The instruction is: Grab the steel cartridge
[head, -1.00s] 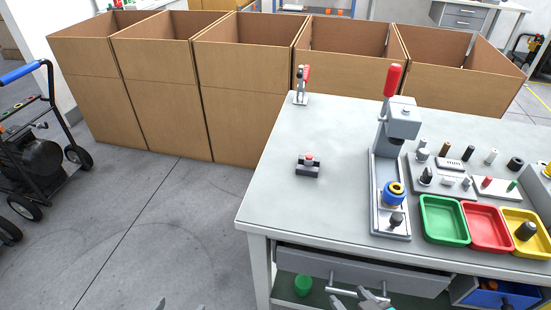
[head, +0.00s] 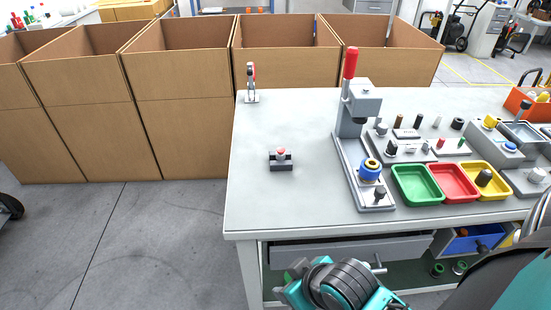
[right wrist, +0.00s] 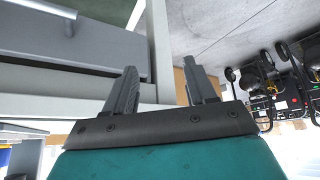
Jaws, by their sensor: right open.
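Two small silver-grey cylinders stand among the parts at the back right of the table: one, likely the steel cartridge (head: 437,121), in the back row and another (head: 381,129) at the left of the group. I cannot tell for certain which is the steel cartridge. My right gripper (right wrist: 162,88) is open and empty in the right wrist view, close to the table frame and drawer. Teal and black links of mine show at the bottom of the head view, below the table's front edge. My left gripper is out of view.
A grey press with a red handle (head: 350,62) stands left of the parts. Green (head: 395,184), red and yellow trays lie in front of them. A small fixture (head: 281,166) and a toggle clamp (head: 251,95) stand on the left. Cardboard boxes (head: 180,62) line the back.

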